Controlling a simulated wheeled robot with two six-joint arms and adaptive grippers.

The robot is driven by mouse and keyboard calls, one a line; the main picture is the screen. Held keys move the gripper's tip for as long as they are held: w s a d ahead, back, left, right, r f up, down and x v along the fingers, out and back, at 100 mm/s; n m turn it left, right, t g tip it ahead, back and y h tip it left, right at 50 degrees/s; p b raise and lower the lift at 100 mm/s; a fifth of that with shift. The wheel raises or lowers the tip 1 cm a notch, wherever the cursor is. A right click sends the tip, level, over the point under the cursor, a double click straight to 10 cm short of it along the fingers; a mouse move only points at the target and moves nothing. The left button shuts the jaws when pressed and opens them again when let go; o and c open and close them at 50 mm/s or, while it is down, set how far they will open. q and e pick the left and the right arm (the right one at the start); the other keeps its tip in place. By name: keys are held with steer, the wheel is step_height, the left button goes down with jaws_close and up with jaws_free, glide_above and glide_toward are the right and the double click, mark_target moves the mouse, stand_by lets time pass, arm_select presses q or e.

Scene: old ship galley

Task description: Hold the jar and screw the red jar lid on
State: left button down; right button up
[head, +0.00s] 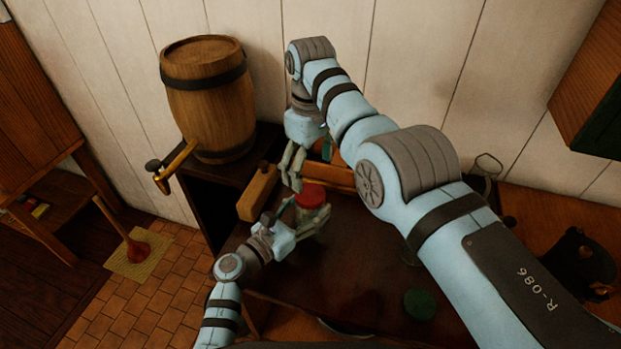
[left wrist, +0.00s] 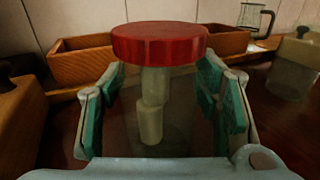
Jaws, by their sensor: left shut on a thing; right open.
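The jar is clear glass with pale pieces inside; it shows in the left wrist view (left wrist: 176,118) between my left fingers. The red jar lid (head: 310,195) sits on top of the jar, and it also shows level in the left wrist view (left wrist: 160,44). I cannot tell whether it is screwed tight. My left gripper (head: 312,222) is shut on the jar, below the lid, and partly hides it in the head view. My right gripper (head: 291,168) is open and empty, pointing down just left of and behind the lid. I see no contact with the lid.
A wooden box (left wrist: 84,62) stands behind the jar. A barrel (head: 210,100) with a tap stands at the back left. A green lid (head: 420,304) lies on the dark table (head: 350,285). Another glass jar (left wrist: 292,72) stands to the right. The table front is mostly clear.

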steer(key=shift+r, duration=0.3)
arm_select(q)
steer(key=shift+c, duration=2.4)
jaws_free()
steer(key=v, duration=1.2)
